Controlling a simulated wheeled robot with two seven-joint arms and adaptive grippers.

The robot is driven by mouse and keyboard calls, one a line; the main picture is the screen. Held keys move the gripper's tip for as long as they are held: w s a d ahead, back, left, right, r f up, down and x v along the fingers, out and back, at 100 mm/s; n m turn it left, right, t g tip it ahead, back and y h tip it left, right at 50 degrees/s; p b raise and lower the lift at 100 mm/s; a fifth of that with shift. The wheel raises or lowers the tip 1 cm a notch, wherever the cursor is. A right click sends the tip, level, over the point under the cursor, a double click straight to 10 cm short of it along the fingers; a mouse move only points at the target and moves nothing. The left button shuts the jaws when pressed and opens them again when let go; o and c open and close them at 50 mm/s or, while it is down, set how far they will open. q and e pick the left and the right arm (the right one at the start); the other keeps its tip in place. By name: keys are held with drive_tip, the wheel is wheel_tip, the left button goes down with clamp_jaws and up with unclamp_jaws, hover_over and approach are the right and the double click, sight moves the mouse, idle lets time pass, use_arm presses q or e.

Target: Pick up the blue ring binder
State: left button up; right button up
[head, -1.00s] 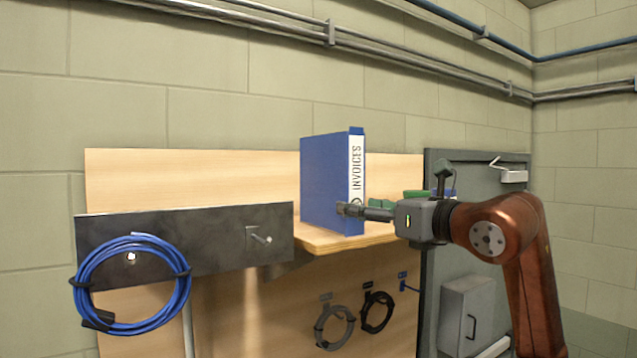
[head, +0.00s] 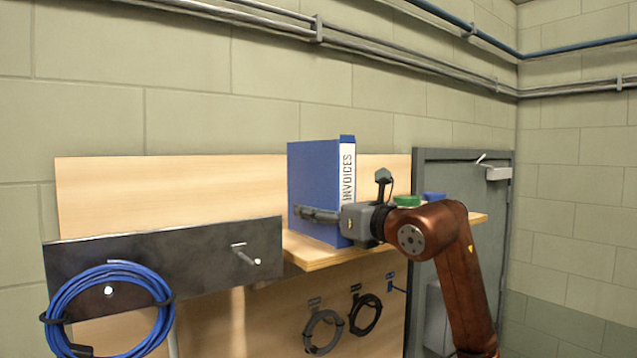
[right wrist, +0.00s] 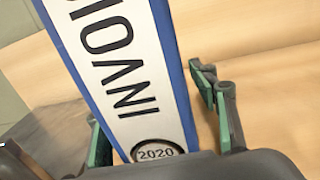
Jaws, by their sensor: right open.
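The blue ring binder (head: 318,183) stands upright on the wooden shelf, its white spine label reading INVOICES. It also shows in the right wrist view (right wrist: 135,75), with 2020 in a dark oval at the spine's lower end. My right gripper (head: 312,214) is at the binder's lower part, in front of it in the head view. In the right wrist view its green-padded fingers (right wrist: 158,128) are open, one on each side of the spine. A gap shows at the right finger; contact at the left one is hard to tell. My left gripper is not in view.
The shelf (head: 320,257) projects from a wooden backboard (head: 170,190). A green object (head: 407,201) and a blue object (head: 433,197) are behind my right arm. A dark metal plate with a peg and a coiled blue cable (head: 108,305) is at left. A grey door (head: 462,170) is at right.

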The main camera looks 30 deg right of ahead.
drive_tip(key=shift+w, duration=0.1)
drive_tip(key=shift+c, duration=0.7)
clamp_jaws()
drive_tip(key=shift+r, duration=0.1)
